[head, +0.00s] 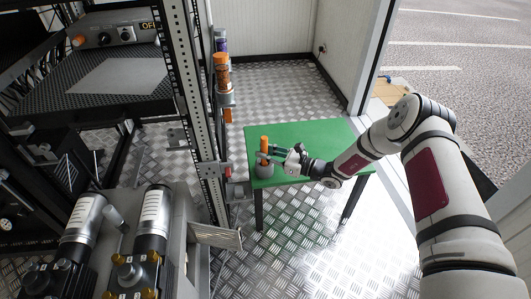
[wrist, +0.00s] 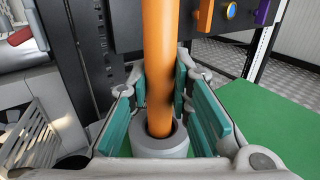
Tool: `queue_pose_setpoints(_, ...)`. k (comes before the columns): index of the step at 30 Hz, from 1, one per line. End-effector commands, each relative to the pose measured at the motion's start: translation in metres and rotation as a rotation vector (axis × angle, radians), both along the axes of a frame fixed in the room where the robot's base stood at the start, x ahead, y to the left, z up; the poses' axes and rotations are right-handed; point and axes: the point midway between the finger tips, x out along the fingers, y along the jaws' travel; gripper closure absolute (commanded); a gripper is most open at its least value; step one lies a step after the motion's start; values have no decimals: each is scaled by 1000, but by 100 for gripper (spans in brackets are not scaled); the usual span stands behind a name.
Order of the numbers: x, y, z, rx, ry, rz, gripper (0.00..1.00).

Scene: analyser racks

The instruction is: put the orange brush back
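The orange brush (head: 264,144) stands upright, its lower end in a grey cup (head: 264,171) on the green table (head: 310,140), near the table's left edge. In the wrist view the orange shaft (wrist: 158,60) runs down into the round mouth of the grey cup (wrist: 160,143). My gripper (head: 266,153) reaches in from the right, with a finger on each side of the shaft. In the wrist view the teal fingertip pads of my gripper (wrist: 160,95) lie close against both sides of the shaft, just above the cup. The brush's lower end is hidden inside the cup.
A rack post (head: 203,100) stands left of the table. Holders on it carry a brown-orange item (head: 222,72) and a purple item (head: 221,43). Two silver cylinders (head: 154,212) stand at lower left. Most of the green tabletop is clear.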

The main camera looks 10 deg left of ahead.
Motion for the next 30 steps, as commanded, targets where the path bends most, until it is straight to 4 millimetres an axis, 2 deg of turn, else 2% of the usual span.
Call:
queue_pose_setpoints(1, 0, 0, 0, 0, 0, 0, 70)
queue_pose_setpoints(2, 0, 0, 0, -1, 0, 0, 63)
queue_pose_setpoints(3, 0, 0, 0, -1, 0, 0, 61)
queue_pose_setpoints(15, 0, 0, 6, -1, 0, 0, 61)
queue_pose_setpoints(30, -29, -91, 5, 0, 2, -4, 61)
